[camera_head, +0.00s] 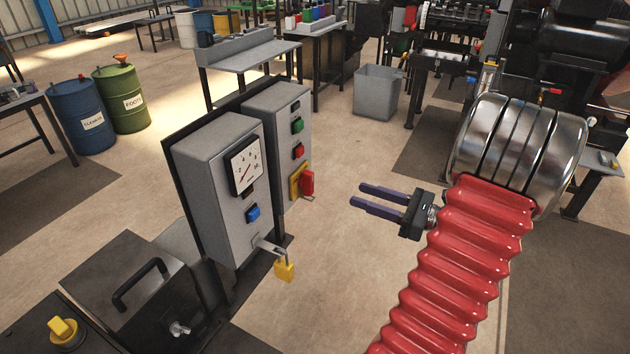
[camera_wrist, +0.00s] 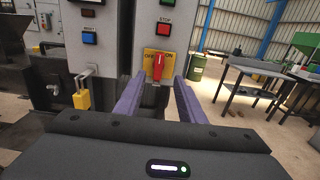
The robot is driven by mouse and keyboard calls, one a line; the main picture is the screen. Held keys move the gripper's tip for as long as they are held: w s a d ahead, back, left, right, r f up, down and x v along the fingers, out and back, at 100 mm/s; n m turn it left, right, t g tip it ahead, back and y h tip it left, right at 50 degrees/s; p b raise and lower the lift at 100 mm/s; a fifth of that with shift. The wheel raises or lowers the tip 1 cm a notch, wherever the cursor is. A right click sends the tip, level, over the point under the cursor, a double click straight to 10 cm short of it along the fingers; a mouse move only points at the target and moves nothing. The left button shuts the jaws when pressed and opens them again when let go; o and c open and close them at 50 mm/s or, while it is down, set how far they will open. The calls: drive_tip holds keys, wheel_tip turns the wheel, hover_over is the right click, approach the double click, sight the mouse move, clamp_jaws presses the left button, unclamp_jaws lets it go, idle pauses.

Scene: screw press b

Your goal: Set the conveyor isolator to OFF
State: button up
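The isolator is a red handle (camera_head: 307,182) on a yellow plate (camera_head: 294,183), low on the front of the right-hand grey control box (camera_head: 262,130). In the wrist view the red handle (camera_wrist: 158,67) stands roughly upright on the yellow plate (camera_wrist: 172,58), which carries OFF and ON lettering; the exact setting is hard to read. My gripper (camera_head: 358,195) is open and empty, to the right of the handle in the head view and apart from it. In the wrist view its two purple fingers (camera_wrist: 159,80) point towards the plate, with the handle between their tips in the picture.
Red (camera_head: 299,151) and green (camera_head: 298,126) buttons sit above the isolator. The left-hand box has a gauge (camera_head: 245,168), a blue button (camera_head: 253,214) and a yellow padlock (camera_head: 285,270) hanging from a protruding hasp. Open floor lies in front of the boxes.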

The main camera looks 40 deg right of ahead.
sight(312, 180)
drive_tip(key=shift+w, duration=0.1)
drive_tip(key=x, duration=1.3)
drive_tip(key=shift+w+a, duration=0.25)
drive_tip(key=shift+w, duration=0.05)
drive_tip(key=shift+c, duration=0.5)
drive_tip(key=shift+a, duration=0.1)
clamp_jaws()
